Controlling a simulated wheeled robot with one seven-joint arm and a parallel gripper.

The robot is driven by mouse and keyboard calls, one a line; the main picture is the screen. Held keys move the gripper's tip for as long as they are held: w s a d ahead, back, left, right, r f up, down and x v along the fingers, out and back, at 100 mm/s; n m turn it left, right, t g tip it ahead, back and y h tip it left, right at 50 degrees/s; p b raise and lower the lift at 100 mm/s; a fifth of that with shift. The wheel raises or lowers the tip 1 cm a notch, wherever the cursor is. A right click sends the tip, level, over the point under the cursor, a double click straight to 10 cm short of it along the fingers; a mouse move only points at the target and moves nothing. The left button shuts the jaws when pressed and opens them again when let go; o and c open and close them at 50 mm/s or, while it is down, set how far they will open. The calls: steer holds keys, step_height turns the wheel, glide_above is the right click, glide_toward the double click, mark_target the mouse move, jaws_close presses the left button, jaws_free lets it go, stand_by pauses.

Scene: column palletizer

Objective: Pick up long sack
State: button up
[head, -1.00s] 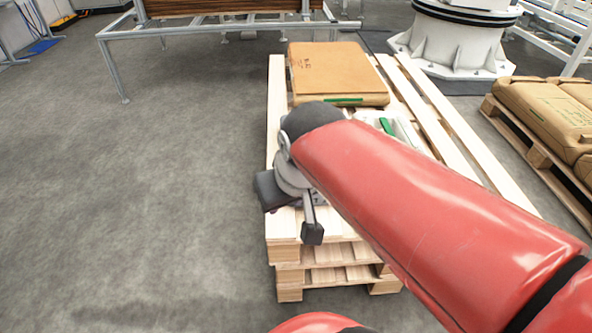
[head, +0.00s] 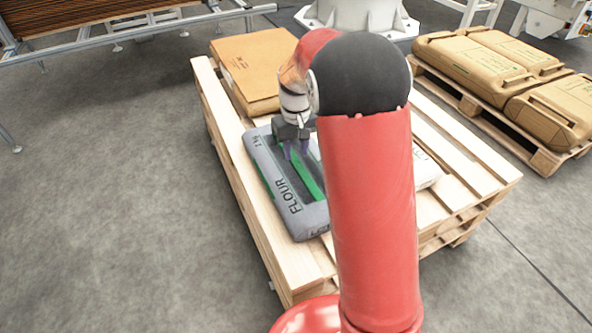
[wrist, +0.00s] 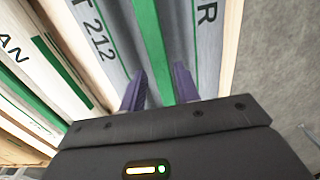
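A long grey sack (head: 265,180) marked FLOUR, with a green strip along its middle, lies flat on the wooden pallet. It also fills the middle of the wrist view (wrist: 105,45). My gripper (head: 296,152) points down over it, fingers apart. In the wrist view my gripper's two purple fingers (wrist: 158,72) stand on either side of the green strip. I cannot tell whether they touch the sack. My red arm hides the sack's right side.
The pallet (head: 235,165) also bears a brown sack (head: 255,62) behind and a white sack (head: 428,170) at right, partly hidden by my arm. Another pallet (head: 468,103) with several brown sacks stands at the right. A metal-framed conveyor (head: 150,22) is at the back left. The left floor is clear.

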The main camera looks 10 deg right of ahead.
mark_target(296, 161)
step_height(296, 161, down, 6)
steer(key=shift+w, duration=0.1)
jaws_close()
stand_by(1.5)
steer(key=shift+w+r, duration=0.1)
steer(key=shift+r, duration=0.1)
